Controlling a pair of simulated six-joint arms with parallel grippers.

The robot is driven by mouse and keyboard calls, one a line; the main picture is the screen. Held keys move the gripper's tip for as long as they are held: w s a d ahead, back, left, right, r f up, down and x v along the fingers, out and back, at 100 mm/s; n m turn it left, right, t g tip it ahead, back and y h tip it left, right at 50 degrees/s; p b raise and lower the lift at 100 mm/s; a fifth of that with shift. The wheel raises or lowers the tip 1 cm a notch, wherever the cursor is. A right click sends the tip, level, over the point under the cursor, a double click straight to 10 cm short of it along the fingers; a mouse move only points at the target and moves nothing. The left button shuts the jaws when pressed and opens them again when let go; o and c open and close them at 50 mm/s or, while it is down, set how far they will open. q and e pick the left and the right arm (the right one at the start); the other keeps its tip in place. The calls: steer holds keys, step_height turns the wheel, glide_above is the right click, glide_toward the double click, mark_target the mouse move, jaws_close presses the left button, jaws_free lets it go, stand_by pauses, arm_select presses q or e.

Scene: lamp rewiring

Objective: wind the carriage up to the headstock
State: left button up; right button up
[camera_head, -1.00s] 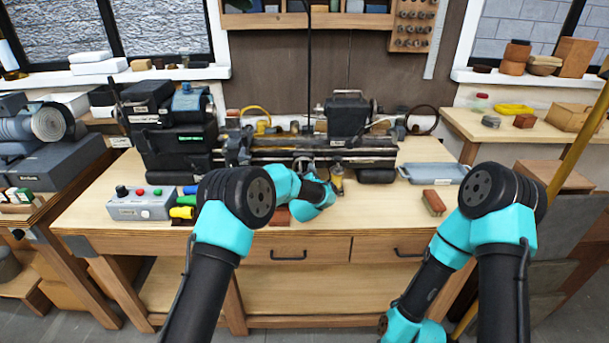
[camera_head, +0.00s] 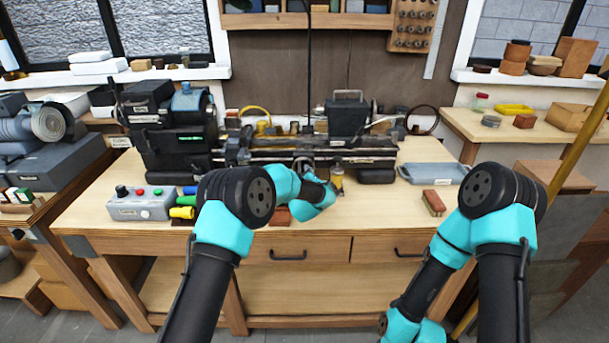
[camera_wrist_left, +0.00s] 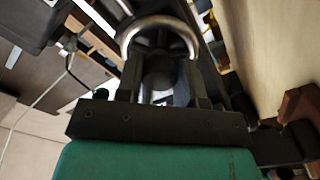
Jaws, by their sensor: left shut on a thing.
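The lathe stands along the back of the bench. Its dark headstock (camera_head: 183,140) is at the left end of the bed (camera_head: 275,155). A dark block (camera_head: 347,119) with a handle on top stands over the bed further right; I cannot tell if it belongs to the carriage. My left gripper (camera_head: 308,171) is at the front of the bed, right of the headstock, mostly hidden by my wrist. In the left wrist view its fingers (camera_wrist_left: 162,88) are shut on a part of a round metal handwheel (camera_wrist_left: 160,32). My right gripper is out of view.
A grey control box (camera_head: 143,203) with coloured buttons and several coloured handles stand front left. A red-brown block (camera_head: 433,203) and a grey tray (camera_head: 433,173) lie on the right of the bench. The front right of the bench top is mostly clear.

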arm_select(q)
steer(key=shift+n, duration=1)
steer(key=o, duration=0.9)
steer(key=s, duration=1.7)
steer(key=shift+s+d, duration=0.1)
steer(key=shift+s, duration=0.1)
